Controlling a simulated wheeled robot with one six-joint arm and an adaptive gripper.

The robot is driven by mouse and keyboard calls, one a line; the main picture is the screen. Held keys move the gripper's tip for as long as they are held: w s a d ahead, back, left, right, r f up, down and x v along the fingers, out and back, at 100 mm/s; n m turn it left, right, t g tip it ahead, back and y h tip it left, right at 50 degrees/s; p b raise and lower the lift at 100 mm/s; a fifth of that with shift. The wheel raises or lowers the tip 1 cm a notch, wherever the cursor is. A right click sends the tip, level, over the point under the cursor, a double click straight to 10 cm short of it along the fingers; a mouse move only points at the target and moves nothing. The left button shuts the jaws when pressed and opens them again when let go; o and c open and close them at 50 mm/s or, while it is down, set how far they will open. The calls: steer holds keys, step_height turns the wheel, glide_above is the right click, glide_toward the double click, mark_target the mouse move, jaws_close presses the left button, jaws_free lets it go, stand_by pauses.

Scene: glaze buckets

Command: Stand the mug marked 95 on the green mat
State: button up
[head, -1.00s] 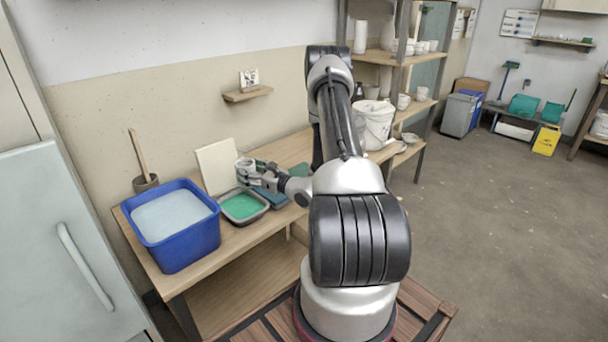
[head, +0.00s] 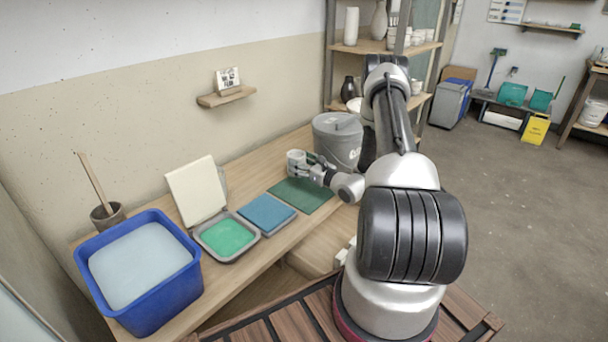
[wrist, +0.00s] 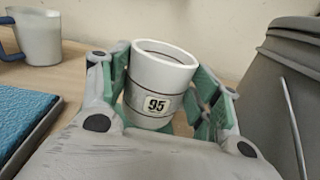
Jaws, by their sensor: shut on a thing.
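The white mug marked 95 (wrist: 152,85) is upright between the green-padded fingers of my gripper (wrist: 165,95), its number facing the wrist camera. My gripper is shut on it. In the head view, the mug (head: 295,163) and my gripper (head: 312,168) are at the back edge of the green mat (head: 303,198). The gap below the mug is hard to judge, so I cannot tell whether it is over the mat or behind it. The mat's bare front part shows; I cannot make it out in the wrist view.
A grey lidded bucket (head: 338,140) stands close right of my gripper. A blue pad (head: 266,214), a tray of green glaze (head: 227,238) and a blue tub (head: 150,300) lie to the left. In the wrist view, a blue-handled mug (wrist: 38,40) stands behind left.

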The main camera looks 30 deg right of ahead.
steer(key=shift+a+f, duration=0.1)
steer(key=shift+f, duration=2.05)
steer(key=shift+f, duration=0.1)
steer(key=o, duration=1.2)
